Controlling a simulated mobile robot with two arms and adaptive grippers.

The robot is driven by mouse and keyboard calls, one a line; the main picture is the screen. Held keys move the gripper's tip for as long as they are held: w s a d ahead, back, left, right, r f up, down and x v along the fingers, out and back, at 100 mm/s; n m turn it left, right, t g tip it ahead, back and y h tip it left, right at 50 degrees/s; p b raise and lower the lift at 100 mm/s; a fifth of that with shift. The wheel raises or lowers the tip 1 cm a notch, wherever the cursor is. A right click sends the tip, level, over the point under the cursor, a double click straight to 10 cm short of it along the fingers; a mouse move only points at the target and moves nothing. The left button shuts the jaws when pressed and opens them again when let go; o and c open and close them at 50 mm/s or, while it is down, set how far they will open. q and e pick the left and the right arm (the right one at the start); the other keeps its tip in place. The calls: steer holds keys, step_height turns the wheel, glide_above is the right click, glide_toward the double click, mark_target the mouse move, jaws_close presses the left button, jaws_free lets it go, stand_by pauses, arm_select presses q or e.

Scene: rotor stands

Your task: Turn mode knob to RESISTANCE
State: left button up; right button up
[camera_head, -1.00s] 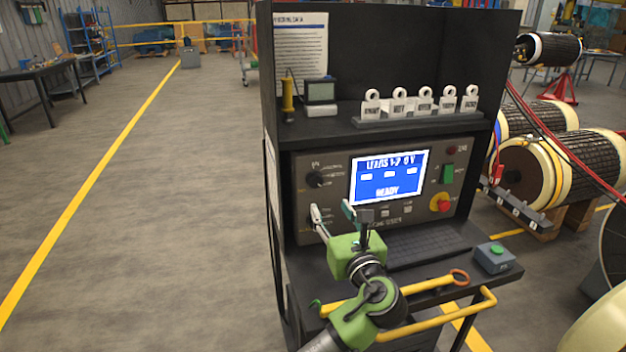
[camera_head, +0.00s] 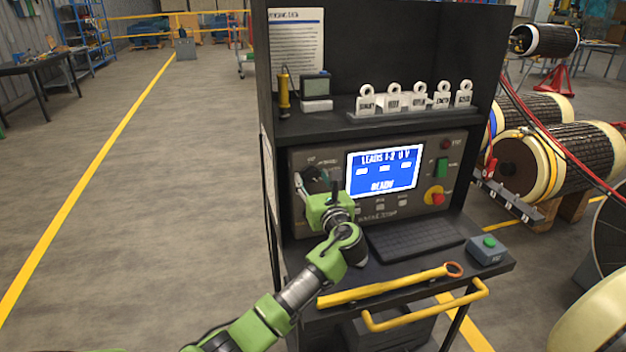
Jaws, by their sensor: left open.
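The tester panel (camera_head: 435,160) is set in a black cabinet, and its blue screen (camera_head: 384,170) reads "LEADS 1-2 0 V" and "READY". My left gripper (camera_head: 316,182) is at the panel's left side, left of the screen. Its fingers are apart and point at the panel. The dark upper knob (camera_head: 314,172) shows partly between and behind the fingers; I cannot tell whether they touch it. The lower knob is hidden behind the gripper. The lettering around the knobs is too small to read. My right gripper is not in view.
A keyboard (camera_head: 415,237) lies on the cabinet's shelf, with a green-button box (camera_head: 488,251) to its right and a yellow tool (camera_head: 390,287) in front. White tags (camera_head: 416,98) stand on the upper shelf. A red-and-yellow stop button (camera_head: 435,195) is at the panel's right.

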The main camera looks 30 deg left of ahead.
arm_select(q)
steer(key=c, duration=1.1)
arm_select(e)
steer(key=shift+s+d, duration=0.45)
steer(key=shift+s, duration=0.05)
arm_select(q)
steer(key=n, duration=0.4)
steer(key=shift+d+b, duration=0.1)
steer(key=shift+b, duration=0.3)
steer(key=n+b, duration=0.2)
steer(key=n, duration=0.2)
steer(key=shift+f+n, duration=0.1)
steer(key=shift+n, duration=0.2)
steer(key=n+b, duration=0.3)
steer(key=n, duration=0.2)
steer(key=shift+n+b, duration=1.2)
steer(key=shift+n, duration=0.8)
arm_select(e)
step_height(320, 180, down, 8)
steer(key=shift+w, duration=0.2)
arm_select(q)
steer(key=shift+r, duration=0.2)
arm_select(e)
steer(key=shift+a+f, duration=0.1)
